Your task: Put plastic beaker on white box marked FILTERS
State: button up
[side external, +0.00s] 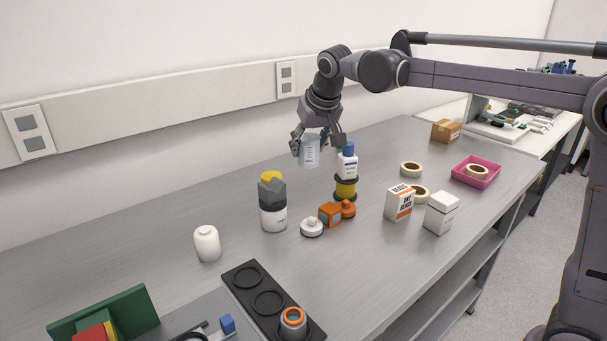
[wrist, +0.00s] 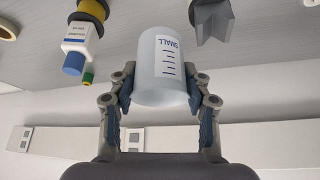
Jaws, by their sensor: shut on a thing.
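My gripper (side external: 316,143) is shut on a clear plastic beaker (side external: 309,152) and holds it in the air above the back of the bench. In the wrist view the beaker (wrist: 164,62) sits between both fingers, its side marked SMALL with measuring lines. A plain white box (side external: 440,213) stands toward the front right of the bench, well away from my gripper. No lettering on it can be read from here. Beside it stands a white box with orange bands and dark lettering (side external: 399,203); its print is too small to read surely.
A white bottle with blue cap (side external: 347,162) stands close right of the beaker, by a yellow-and-black spool (side external: 345,189). A pink tray (side external: 490,173) is at right.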

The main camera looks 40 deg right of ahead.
jog(key=s+d+r+m, duration=0.2)
jog(key=s+d, duration=0.4)
jog(key=d, duration=0.6)
jog(key=s+d+r+m+g+h, duration=0.1)
jog(key=s+d+m, duration=0.1)
jog(key=s+d, duration=0.55)
jog(key=s+d+m+h, duration=0.1)
jog(key=s+d, duration=0.3)
jog(key=s, duration=0.7)
jog(key=s+d+r+m+g+h, duration=0.1)
jog(key=s+d+m, duration=0.1)
jog(key=s+d, duration=0.55)
send_over(444, 198)
notch_tip(444, 198, down, 7)
jog(key=shift+d+f, duration=0.1)
jog(key=shift+f, duration=2.1)
jog(key=shift+f, duration=0.15)
jog(key=o, duration=0.8)
